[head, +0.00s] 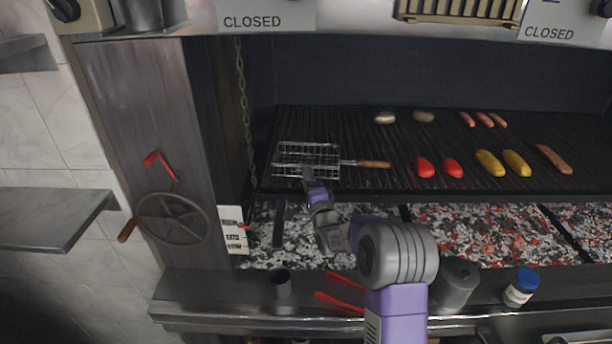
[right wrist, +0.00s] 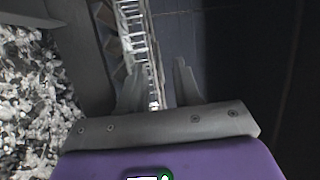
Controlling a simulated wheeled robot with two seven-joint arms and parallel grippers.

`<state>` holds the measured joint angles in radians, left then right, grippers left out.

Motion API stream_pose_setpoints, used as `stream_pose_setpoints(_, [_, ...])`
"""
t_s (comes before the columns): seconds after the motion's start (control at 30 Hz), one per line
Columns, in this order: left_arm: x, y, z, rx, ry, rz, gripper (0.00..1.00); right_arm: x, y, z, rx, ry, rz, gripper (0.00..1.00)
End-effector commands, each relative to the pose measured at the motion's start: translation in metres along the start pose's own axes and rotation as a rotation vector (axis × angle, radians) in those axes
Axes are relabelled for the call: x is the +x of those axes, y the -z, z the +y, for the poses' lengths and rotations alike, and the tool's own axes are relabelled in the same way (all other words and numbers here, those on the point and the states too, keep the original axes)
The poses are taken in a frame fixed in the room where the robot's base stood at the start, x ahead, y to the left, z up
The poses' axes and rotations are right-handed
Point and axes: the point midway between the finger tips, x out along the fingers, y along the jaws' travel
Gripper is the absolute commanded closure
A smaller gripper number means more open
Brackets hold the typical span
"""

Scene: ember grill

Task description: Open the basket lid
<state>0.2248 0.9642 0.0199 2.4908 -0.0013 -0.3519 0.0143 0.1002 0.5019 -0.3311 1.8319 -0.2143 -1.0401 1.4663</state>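The wire basket (head: 318,149) lies on the grill bars at the left end, with a wooden handle (head: 373,164) pointing right. Its top looks flat and down over it; lid and base are hard to tell apart. My right gripper (head: 307,174) is at the basket's front edge, left of its middle. In the right wrist view its two fingers (right wrist: 158,80) stand apart, with the basket's wire edge (right wrist: 137,35) running down between them. I cannot tell whether they touch the wire. My left gripper is not in view.
Mushrooms (head: 424,117), red peppers (head: 452,168), corn (head: 516,163) and sausages (head: 554,159) lie on the grill (head: 390,145) to the right. Coals (head: 480,233) glow below. A chain (head: 241,85) hangs left of the basket. Red tongs (head: 338,303) and a jar (head: 521,287) are on the front ledge.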

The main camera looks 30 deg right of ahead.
Motion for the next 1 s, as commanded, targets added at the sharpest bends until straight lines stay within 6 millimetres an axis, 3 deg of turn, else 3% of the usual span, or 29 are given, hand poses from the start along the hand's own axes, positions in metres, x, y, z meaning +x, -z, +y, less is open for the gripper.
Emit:
stream_pose_setpoints(0.2, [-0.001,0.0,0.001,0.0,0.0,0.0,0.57,0.017,0.0,0.0,0.001,0.0,0.0,0.67])
stream_pose_setpoints(0.5, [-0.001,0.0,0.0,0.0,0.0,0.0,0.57,0.019,0.0,0.001,0.001,-0.001,0.0,0.67])
stream_pose_setpoints(0.53, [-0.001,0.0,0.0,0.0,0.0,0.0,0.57,0.019,0.0,0.001,0.001,-0.001,0.0,0.69])
stream_pose_setpoints(0.73, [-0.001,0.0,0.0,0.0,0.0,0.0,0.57,0.018,0.0,0.0,0.001,-0.001,0.0,0.99])
stream_pose_setpoints(1.0, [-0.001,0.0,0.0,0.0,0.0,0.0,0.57,0.018,0.0,0.001,0.001,-0.001,0.0,1.0])
